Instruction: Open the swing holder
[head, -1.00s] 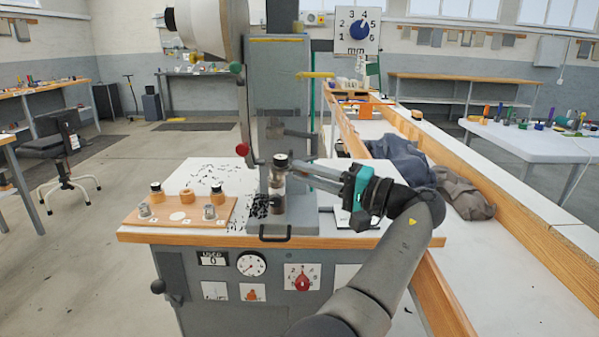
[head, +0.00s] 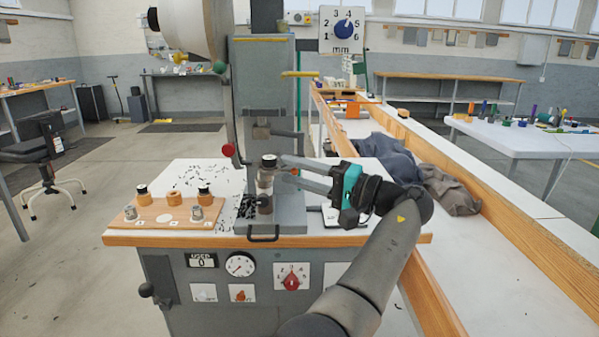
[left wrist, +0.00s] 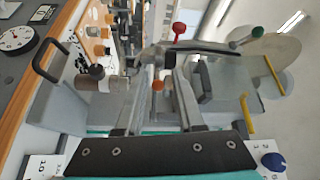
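The press (head: 262,90) stands at the middle of the bench. A grey metal cylinder with a black cap (head: 268,161), which looks like part of the swing holder, stands on its grey base; it also shows in the left wrist view (left wrist: 98,85). My left gripper (head: 283,168) reaches in from the right, with its fingertips close beside the cylinder. Its two fingers are apart. In the left wrist view a small orange knob (left wrist: 157,86) shows between the fingers (left wrist: 162,70); I cannot tell whether they touch it. My right gripper is out of view.
A wooden board (head: 165,215) with capped and orange pieces lies left of the press. Black scraps (head: 246,207) lie beside the base. A red-knobbed lever (head: 228,150) hangs above left. A black handle (head: 263,236) is at the front. Cloths (head: 450,190) lie to the right.

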